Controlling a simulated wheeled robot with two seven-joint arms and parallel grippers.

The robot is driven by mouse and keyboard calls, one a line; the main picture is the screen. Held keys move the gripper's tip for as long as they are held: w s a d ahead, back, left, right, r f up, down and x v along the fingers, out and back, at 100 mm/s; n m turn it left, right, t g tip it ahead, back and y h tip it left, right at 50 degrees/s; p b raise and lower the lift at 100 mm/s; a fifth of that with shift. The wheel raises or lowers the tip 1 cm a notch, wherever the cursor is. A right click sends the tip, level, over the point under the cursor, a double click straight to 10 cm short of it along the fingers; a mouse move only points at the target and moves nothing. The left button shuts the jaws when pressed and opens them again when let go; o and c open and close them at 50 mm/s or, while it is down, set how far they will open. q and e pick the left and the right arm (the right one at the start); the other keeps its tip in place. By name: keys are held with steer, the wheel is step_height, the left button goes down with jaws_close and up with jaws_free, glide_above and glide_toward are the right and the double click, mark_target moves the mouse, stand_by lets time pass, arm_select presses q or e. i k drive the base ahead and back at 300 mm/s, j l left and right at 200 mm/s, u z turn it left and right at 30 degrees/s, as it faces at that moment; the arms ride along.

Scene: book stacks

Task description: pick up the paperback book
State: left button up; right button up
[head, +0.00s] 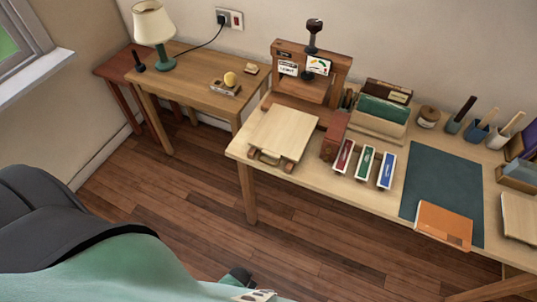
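An orange book with a soft-looking cover, which looks like the paperback (444,226), lies flat on the lower part of a dark teal mat (432,180) on the long worktable. Its lower edge is close to the table's front edge. Parts of my own arm, green and dark grey, fill the lower left of the head view. Nothing touches the orange book from my side.
The long table (320,199) also holds a wooden press (310,80), a pale board (283,134), red, green and blue narrow boxes (365,162), and tool cups at the back. A pale book (519,215) lies right of the mat. A side table (195,84) carries a lamp (153,24).

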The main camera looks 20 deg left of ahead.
mark_target(454, 230)
steer(key=z, duration=1.1)
